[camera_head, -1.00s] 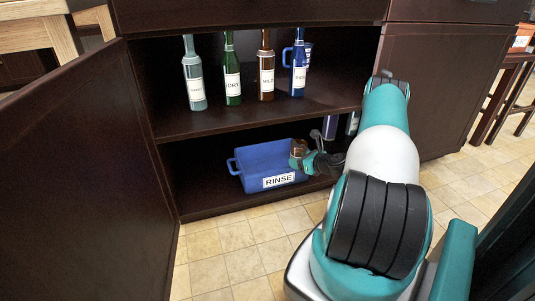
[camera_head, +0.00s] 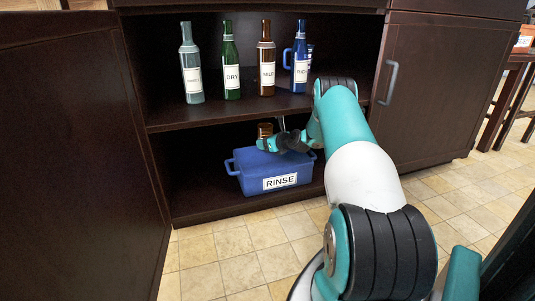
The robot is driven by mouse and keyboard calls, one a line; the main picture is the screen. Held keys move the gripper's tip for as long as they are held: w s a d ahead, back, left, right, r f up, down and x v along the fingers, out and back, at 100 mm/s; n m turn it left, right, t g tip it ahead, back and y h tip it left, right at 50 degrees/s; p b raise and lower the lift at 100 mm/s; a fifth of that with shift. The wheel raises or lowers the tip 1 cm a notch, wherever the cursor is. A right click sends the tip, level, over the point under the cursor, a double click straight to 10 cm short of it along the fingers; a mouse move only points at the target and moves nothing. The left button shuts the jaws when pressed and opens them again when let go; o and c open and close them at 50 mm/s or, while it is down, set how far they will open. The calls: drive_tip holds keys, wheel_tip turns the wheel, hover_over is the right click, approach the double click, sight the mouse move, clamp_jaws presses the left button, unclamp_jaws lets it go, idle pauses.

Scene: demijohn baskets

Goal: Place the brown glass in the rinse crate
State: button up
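The brown glass (camera_head: 265,130) shows as a small brown shape on the lower level of the cabinet, at the tip of my gripper. My gripper (camera_head: 267,143) seems to be shut on it and holds it over the back of the rinse crate. Its fingers partly hide the glass. The rinse crate (camera_head: 250,178) is a blue box with side handles and a white RINSE label on its front. It stands on the cabinet floor. My gripper and wrist cover part of its top, so I cannot see into it.
The upper shelf (camera_head: 215,115) lies above my gripper and carries a grey-blue bottle (camera_head: 191,65), a green bottle (camera_head: 231,65), a brown bottle (camera_head: 266,58) and a blue jug (camera_head: 299,65). The open door (camera_head: 80,160) stands at the left. The tiled floor in front is clear.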

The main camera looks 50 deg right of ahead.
wheel_tip(320, 180, down, 3)
drive_tip(key=shift+r+b, duration=0.1)
drive_tip(key=shift+b, duration=0.8)
drive_tip(key=shift+r, duration=0.15)
drive_tip(key=shift+f+p, duration=0.3)
drive_tip(key=shift+f, duration=0.35)
drive_tip(key=o, duration=1)
drive_tip(key=shift+s, duration=0.1)
drive_tip(key=shift+o, duration=0.2)
